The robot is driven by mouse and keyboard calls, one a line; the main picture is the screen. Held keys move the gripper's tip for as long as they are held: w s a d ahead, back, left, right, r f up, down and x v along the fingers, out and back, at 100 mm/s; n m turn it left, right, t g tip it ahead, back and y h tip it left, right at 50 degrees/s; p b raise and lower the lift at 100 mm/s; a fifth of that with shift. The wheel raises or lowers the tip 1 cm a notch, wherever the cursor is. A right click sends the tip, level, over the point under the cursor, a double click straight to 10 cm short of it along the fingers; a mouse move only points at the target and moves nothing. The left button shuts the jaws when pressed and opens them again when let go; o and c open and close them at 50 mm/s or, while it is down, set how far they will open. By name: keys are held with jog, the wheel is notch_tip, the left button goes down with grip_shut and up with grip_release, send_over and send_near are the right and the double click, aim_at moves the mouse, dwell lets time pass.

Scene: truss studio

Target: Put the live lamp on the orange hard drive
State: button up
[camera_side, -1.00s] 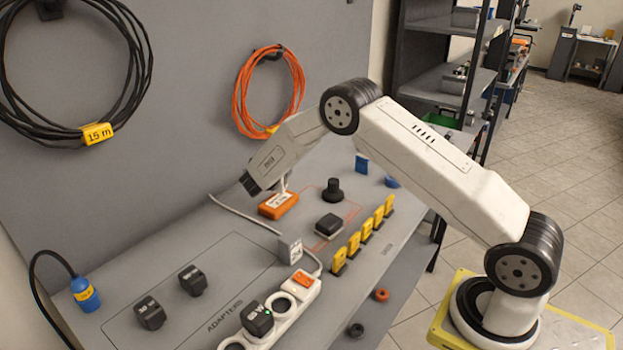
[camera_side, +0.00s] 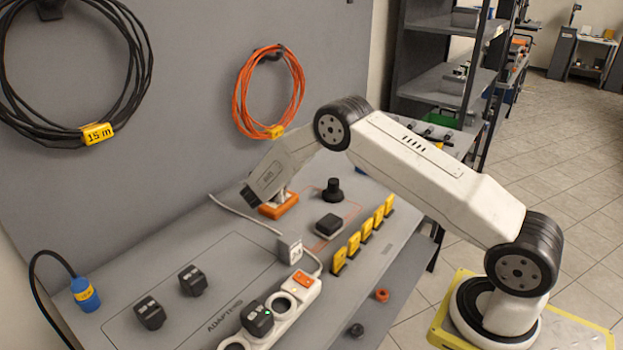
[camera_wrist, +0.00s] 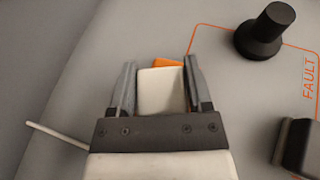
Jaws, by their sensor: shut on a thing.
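My gripper (camera_wrist: 160,80) is shut on a small cream block, the live lamp (camera_wrist: 160,92), with one finger on each side of it. I cannot tell whether it is lit. In the side view my gripper (camera_side: 278,192) points down over the orange hard drive (camera_side: 281,209) near the back of the bench, and only a pale sliver of the lamp shows. In the wrist view an orange edge of the drive (camera_wrist: 167,62) shows just beyond the lamp. The lamp is very low over the drive; I cannot tell whether they touch.
A black knob (camera_side: 333,190) and a black block (camera_side: 329,224) stand to the right, by the orange FAULT outline. A white cable (camera_side: 240,213) runs along the left. Yellow upright tags (camera_side: 353,243) and a white power strip (camera_side: 290,310) are nearer the front.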

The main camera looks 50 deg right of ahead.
jog(key=o, duration=1.3)
jog(key=shift+r, duration=0.1)
jog(key=v, duration=1.2)
jog(key=shift+s+a+r+m+g+y, duration=0.55)
jog(key=shift+s+a+m+y, duration=1.1)
jog(key=shift+s+m, duration=2.55)
jog(key=shift+s+a+r+m+g+y, duration=0.3)
jog(key=shift+s+a+r+m+y, duration=0.5)
jog(key=shift+s+m+y, duration=3.2)
jog(key=shift+s+a+r+m+g+y, duration=0.5)
jog(key=shift+s+a+m, duration=0.85)
jog(key=shift+s+m, duration=3.05)
